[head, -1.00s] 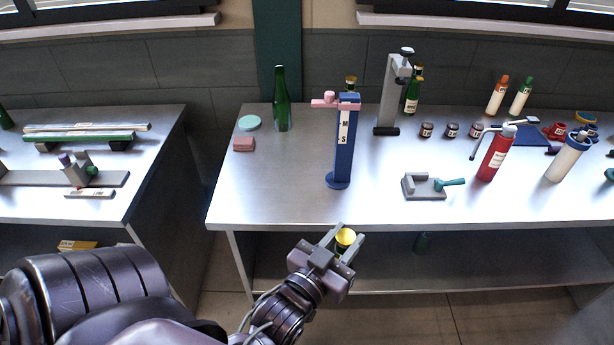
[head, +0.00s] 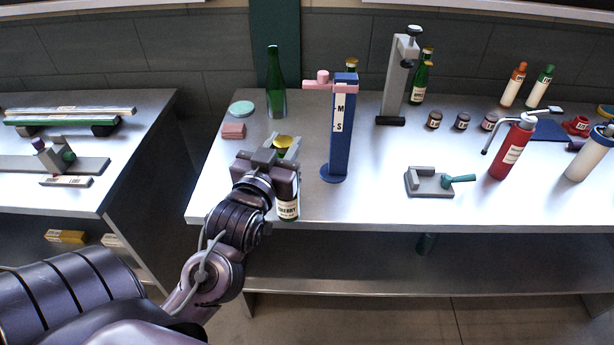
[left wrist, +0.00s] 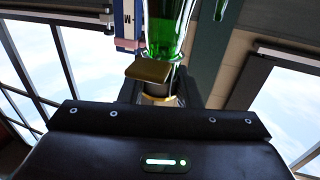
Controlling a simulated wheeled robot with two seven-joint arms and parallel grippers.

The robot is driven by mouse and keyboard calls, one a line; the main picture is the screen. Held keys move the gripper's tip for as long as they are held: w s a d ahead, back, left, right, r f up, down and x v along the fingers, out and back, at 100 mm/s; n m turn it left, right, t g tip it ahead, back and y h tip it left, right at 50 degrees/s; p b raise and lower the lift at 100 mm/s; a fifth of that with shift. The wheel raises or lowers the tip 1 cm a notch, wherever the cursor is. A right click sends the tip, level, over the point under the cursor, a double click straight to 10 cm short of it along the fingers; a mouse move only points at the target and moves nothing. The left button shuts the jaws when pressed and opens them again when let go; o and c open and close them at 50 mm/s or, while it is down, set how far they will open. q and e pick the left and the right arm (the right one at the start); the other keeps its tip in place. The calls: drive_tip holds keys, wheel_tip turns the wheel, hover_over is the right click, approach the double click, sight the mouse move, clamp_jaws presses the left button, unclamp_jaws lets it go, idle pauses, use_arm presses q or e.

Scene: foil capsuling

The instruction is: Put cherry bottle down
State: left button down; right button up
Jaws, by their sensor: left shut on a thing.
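The cherry bottle (head: 288,211) is in my left gripper (head: 282,150), between its two fingers. Its gold top shows between the fingertips, and its "CHERRY" label shows below the gripper body. The bottle looks upright, close to the front left part of the workbench (head: 225,190). I cannot tell whether its base touches the top. The middle of the bottle is hidden by my gripper. My right gripper is not in view.
A blue stand (head: 340,130) with a pink arm is just right of my gripper. A plain green bottle (head: 276,85), a pink block (head: 233,130) and a teal disc (head: 241,108) are behind. A grey clamp (head: 430,182) stands farther right. Bare benchtop lies left and in front.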

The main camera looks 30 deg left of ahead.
use_arm(q)
drive_tip(key=shift+a+r, duration=0.1)
drive_tip(key=shift+a, duration=0.25)
drive_tip(key=shift+w+a, duration=0.15)
drive_tip(key=shift+w, duration=0.2)
drive_tip(key=shift+b+x, duration=0.65)
drive_tip(key=shift+x, duration=0.55)
drive_tip(key=f+p+x, duration=0.3)
drive_tip(key=p+x, duration=0.2)
drive_tip(key=x, duration=1)
drive_tip(key=shift+f, duration=0.3)
drive_tip(key=shift+f, duration=0.1)
drive_tip(key=c, duration=1.5)
unclamp_jaws()
drive_tip(key=shift+f, duration=0.15)
drive_tip(key=o, duration=0.4)
drive_tip(key=shift+s, duration=0.1)
